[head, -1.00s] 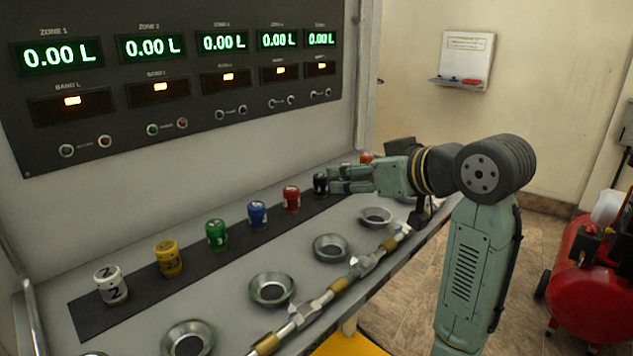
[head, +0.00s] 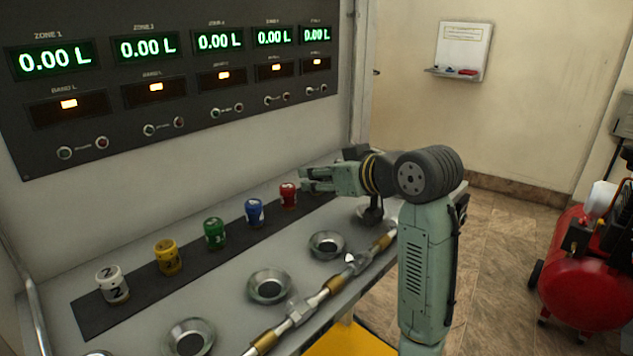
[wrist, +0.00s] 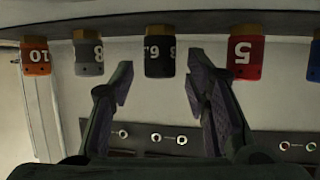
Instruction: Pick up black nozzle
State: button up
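In the wrist view, which looks upside down, the black nozzle (wrist: 160,55) marked 6.5 stands between the two fingers of my gripper (wrist: 159,80). A gap shows on each side of it, and the fingers are open. How deep it sits between them is hard to tell. In the head view my gripper (head: 307,181) is over the far part of the dark strip, just right of the red nozzle (head: 288,195). The black nozzle is hidden behind my gripper there.
The red nozzle (wrist: 241,57) and grey nozzle (wrist: 88,52) flank the black one; an orange nozzle (wrist: 36,56) is farther left. Blue (head: 255,212), green (head: 215,233), yellow (head: 168,257) and white (head: 112,284) nozzles continue the row. Metal cups (head: 269,287) and a pipe (head: 322,294) lie in front.

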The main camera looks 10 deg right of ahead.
grip_shut()
dwell(0.3)
dwell(0.3)
